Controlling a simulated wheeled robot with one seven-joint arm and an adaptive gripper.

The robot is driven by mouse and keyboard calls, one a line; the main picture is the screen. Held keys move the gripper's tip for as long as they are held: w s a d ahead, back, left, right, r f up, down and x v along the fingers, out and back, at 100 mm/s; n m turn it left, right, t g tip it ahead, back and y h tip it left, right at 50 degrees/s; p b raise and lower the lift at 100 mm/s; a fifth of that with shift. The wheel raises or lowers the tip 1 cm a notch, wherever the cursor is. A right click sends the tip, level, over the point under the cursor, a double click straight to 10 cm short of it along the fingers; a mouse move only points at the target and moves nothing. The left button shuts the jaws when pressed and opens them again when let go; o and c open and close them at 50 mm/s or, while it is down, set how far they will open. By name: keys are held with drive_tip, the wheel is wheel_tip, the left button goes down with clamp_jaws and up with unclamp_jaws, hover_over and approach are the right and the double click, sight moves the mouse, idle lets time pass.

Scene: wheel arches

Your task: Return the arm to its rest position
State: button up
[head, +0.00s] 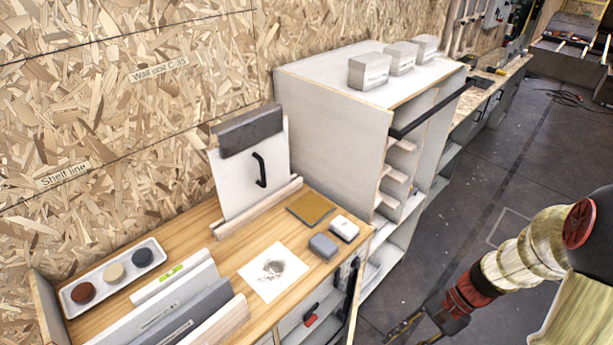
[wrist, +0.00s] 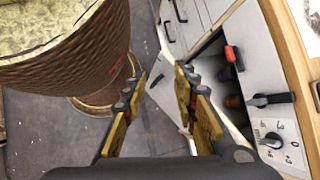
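My gripper (wrist: 160,88) shows in the wrist view with its two yellow-and-black fingers spread apart and nothing between them. In the head view my gripper (head: 418,324) is at the bottom edge, right of the wooden workbench (head: 205,215) and over the dark floor. My arm comes in from the right side and reaches down and left. The gripper is apart from the bench, and part of it is cut off by the frame.
A white shelf unit (head: 330,135) stands beyond. In the wrist view, a large brown ribbed body (wrist: 85,55) is left of the fingers. Floor (head: 480,215) is open on the right.

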drive_tip(key=s+a+r+n+t+h, duration=0.1)
drive_tip(key=a+r+n+t+h, duration=0.1)
drive_tip(key=r, duration=1)
drive_tip(key=a+r+n+t+h, duration=0.2)
drive_tip(key=r+n+t+h, duration=0.3)
drive_tip(key=r, duration=0.8)
drive_tip(key=n+t, duration=0.1)
drive_tip(key=n, duration=0.2)
drive_tip(key=shift+s+r, duration=0.15)
drive_tip(key=shift+s, duration=0.25)
